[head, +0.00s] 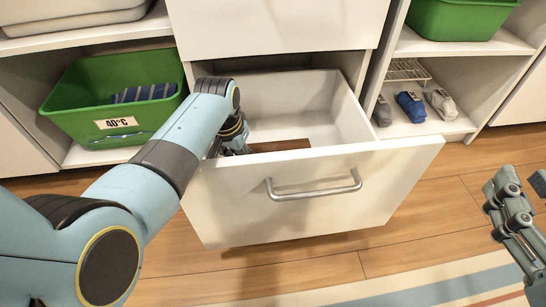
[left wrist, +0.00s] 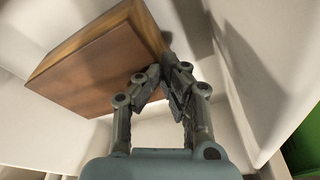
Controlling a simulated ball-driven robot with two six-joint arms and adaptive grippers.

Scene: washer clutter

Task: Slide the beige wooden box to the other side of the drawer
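The beige wooden box (left wrist: 90,68) lies inside the open white drawer (head: 225,205). In the head view only a brown strip of the box (head: 282,145) shows above the drawer front, the rest being hidden. My left gripper (left wrist: 164,68) is down in the drawer, at the box's left end in the head view. Its fingertips are together, close beside the box's edge, with nothing between them; I cannot tell whether they touch the box. In the head view my forearm hides most of this gripper (head: 236,140). My right gripper (head: 519,182) is open and empty, right of the drawer above the floor.
A green bin (head: 68,110) labelled 40°C with striped cloth sits on the left shelf. Small rolled cloths (head: 410,106) and a wire rack (head: 406,70) are on the right shelf, below another green bin (head: 458,20). A striped rug (head: 430,290) lies in front.

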